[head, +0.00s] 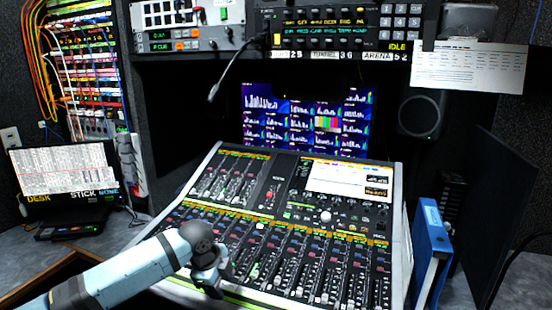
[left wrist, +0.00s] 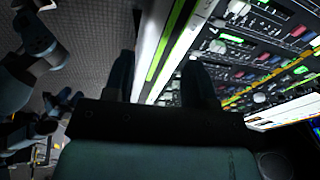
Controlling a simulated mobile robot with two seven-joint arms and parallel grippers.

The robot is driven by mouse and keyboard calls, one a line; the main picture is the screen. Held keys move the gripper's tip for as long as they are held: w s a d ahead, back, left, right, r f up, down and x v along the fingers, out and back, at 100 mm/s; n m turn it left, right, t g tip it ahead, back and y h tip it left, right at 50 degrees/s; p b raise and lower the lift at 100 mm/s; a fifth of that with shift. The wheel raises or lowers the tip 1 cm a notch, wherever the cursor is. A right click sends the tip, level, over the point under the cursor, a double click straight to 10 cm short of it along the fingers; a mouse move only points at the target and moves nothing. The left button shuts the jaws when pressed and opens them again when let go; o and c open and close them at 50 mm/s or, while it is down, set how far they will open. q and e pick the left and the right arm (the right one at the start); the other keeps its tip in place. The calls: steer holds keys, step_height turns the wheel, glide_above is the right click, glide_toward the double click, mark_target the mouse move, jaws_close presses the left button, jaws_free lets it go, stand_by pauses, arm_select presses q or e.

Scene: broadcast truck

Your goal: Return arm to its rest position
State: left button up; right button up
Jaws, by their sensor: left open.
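My left arm (head: 125,277) reaches in from the lower left of the head view, over the front left part of the mixing console (head: 171,280). My left gripper (head: 209,285) is at its end, low over the faders, and its fingers are hard to make out there. In the left wrist view the two dark fingers (left wrist: 160,80) stand apart with nothing between them. The console's front edge and lit strips lie beyond them. Whether they touch the console, I cannot tell. My right gripper cannot be made out; only some of my own links show at the left of the wrist view.
A blue binder (head: 432,255) stands right of the console. A small monitor (head: 62,172) is at the left, with patch cables (head: 40,60) above. A gooseneck microphone (head: 228,72) hangs from the rack. A large screen (head: 308,122) is behind the console. Grey floor (left wrist: 90,30) shows in the wrist view.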

arm_select(q)
steer(key=s+d+f+n+t+h, duration=0.1)
steer(key=s+d+f+n+h, duration=0.2)
steer(key=s+d+f, duration=0.5)
steer(key=s+a+f+n+t+h, duration=0.1)
steer(key=s+f+n+t, duration=0.25)
steer(key=s+n, duration=0.2)
steer(key=s+a+f+n+t+h, duration=0.1)
steer(key=s+a+f+n+t, duration=0.1)
steer(key=s+f+n, duration=0.4)
steer(key=s+a+f+n+t+y, duration=0.2)
steer(key=s+a+n+y, duration=0.2)
steer(key=s+a, duration=0.65)
steer(key=s+r+p, duration=0.3)
steer(key=r+p, duration=1.2)
steer(key=p, duration=0.3)
steer(key=shift+s+a, duration=0.15)
steer(key=shift+a, duration=0.1)
arm_select(e)
step_height(320, 180, up, 14)
steer(key=s+d, duration=0.1)
steer(key=shift+s+r, duration=0.15)
steer(key=shift+r, duration=0.05)
arm_select(q)
steer(key=shift+m+t, duration=0.25)
arm_select(e)
steer(key=shift+r, duration=0.3)
